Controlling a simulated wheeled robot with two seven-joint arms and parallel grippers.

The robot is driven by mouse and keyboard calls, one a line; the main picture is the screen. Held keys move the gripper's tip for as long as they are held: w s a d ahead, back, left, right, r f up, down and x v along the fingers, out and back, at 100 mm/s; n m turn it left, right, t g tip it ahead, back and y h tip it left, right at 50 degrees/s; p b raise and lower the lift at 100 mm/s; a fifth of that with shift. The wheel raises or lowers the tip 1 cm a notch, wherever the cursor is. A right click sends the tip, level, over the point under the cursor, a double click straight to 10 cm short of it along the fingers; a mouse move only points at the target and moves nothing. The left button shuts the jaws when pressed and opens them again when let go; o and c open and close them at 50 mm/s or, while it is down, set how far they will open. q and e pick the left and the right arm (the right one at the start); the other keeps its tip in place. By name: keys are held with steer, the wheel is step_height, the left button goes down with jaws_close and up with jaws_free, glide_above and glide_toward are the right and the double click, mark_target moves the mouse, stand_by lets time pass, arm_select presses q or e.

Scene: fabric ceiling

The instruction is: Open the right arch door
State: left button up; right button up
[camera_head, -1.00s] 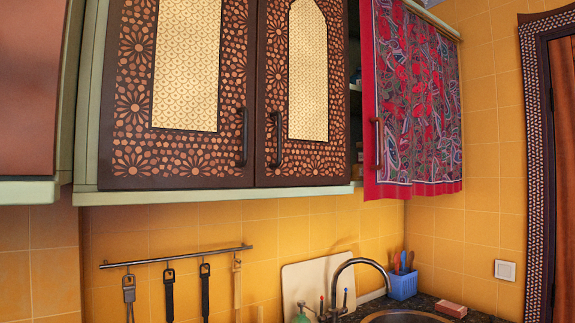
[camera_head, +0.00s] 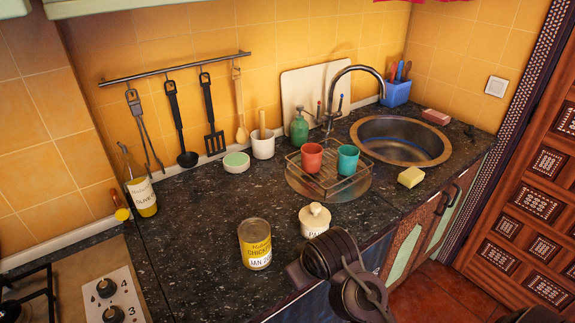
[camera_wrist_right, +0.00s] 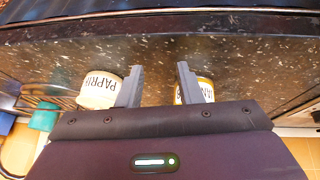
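The right arch door is not in view now; only a pale strip along the underside of the upper cabinet (camera_head: 120,5) shows at the top of the head view. My right gripper (camera_wrist_right: 160,78) is open in the right wrist view, its two grey fingers apart with nothing between them. It is near the counter. The paprika jar (camera_wrist_right: 98,90) shows beside one finger and a yellow can (camera_wrist_right: 206,90) beside the other. My left gripper is not in view. Dark links of mine show at the bottom of the head view.
On the dark counter (camera_head: 190,225) stand the yellow can (camera_head: 255,244), the paprika jar (camera_head: 314,220), a bottle (camera_head: 141,192) and a rack with two cups (camera_head: 328,180). The sink (camera_head: 400,140) is behind them. Utensils hang from a rail (camera_head: 175,68). A carved door (camera_head: 540,205) is at right.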

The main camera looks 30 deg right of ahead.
steer(key=w+d+r+m+t, duration=0.15)
steer(key=w+d+r, duration=0.25)
steer(key=w+r, duration=0.45)
steer(key=w+d+r+t, duration=0.3)
steer(key=w+d+r, duration=0.2)
steer(key=r, duration=0.7)
steer(key=w+d+r+t, duration=0.2)
steer(key=w+d+r, duration=0.2)
steer(key=w+r, duration=0.45)
steer(key=s+a+r+n+t+y, duration=0.1)
steer(key=s+r+n+t+y, duration=0.15)
steer(key=r, duration=1.45)
steer(key=s+a+r+n+t+y, duration=0.15)
steer(key=r+y, duration=0.25)
steer(key=r, duration=1.3)
steer(key=p+x, duration=0.4)
steer(key=x, duration=0.2)
steer(key=shift+w+d+r+t, duration=0.25)
steer(key=shift+w+r+t, duration=0.2)
steer(key=shift+w+r, duration=0.1)
jaws_close()
